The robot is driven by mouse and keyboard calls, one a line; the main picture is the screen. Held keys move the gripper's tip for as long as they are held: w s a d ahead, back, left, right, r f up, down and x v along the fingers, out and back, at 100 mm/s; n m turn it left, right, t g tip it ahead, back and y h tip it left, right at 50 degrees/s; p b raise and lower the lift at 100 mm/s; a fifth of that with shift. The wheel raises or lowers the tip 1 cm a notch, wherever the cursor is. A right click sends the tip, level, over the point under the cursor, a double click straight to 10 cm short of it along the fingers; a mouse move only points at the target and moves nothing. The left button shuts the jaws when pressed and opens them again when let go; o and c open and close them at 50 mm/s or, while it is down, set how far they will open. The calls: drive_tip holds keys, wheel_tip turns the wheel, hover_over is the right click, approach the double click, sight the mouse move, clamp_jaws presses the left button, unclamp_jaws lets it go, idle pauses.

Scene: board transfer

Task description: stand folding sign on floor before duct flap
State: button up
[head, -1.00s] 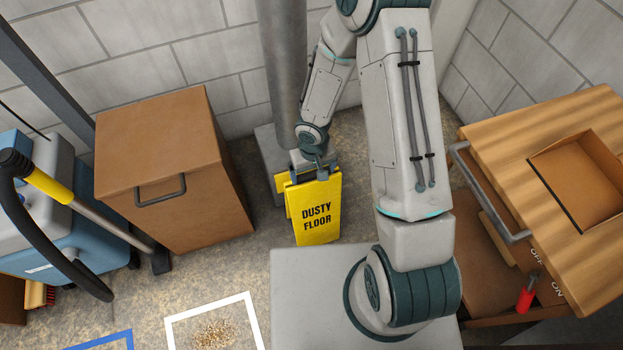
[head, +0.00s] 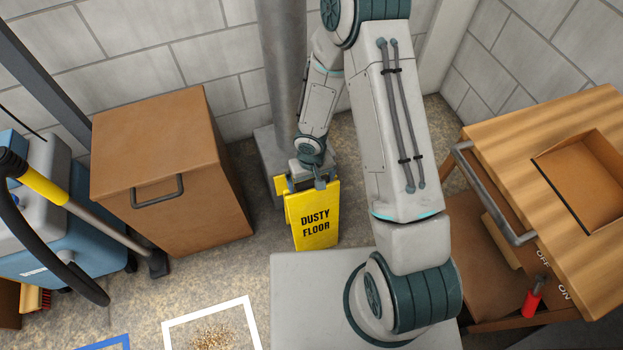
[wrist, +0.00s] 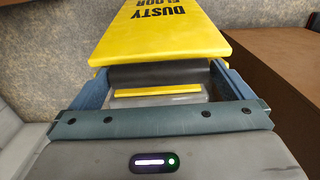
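The yellow folding sign (head: 314,218), lettered DUSTY FLOOR, is upright at floor level at the foot of the grey duct (head: 284,70). Its front panel faces me, and a bit of yellow shows behind it at the left. My gripper (head: 308,183) is at the sign's top edge. In the wrist view my gripper (wrist: 158,80) has its two fingers wide apart, with the sign's yellow panel (wrist: 160,38) just beyond the tips. A dark bar and a thin yellow strip show between the fingers; contact is unclear. I cannot make out the duct flap; the sign and arm cover that area.
A brown cabinet (head: 155,150) with a handle stands left of the sign. A blue cleaning machine (head: 75,235) with a hose is farther left. A white floor frame (head: 252,322) holds scattered grains. A wooden bench (head: 535,125) stands at the right.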

wheel_tip(320, 180, up, 12)
drive_tip(key=p, duration=0.5)
drive_tip(key=s+d+r+m+t+h, duration=0.1)
drive_tip(key=d+r, duration=0.4)
drive_tip(key=r, duration=0.3)
drive_tip(key=s+d+r+m+h, duration=0.1)
drive_tip(key=d+r, duration=0.4)
drive_tip(key=r, duration=0.3)
drive_tip(key=s+d+r+m+y, duration=0.1)
drive_tip(key=s+d+r+y, duration=0.1)
drive_tip(key=s+r, duration=0.8)
drive_tip(key=shift+s+d+r+t, duration=0.15)
drive_tip(key=shift+d+r+t, duration=0.05)
drive_tip(key=shift+r+t, duration=0.2)
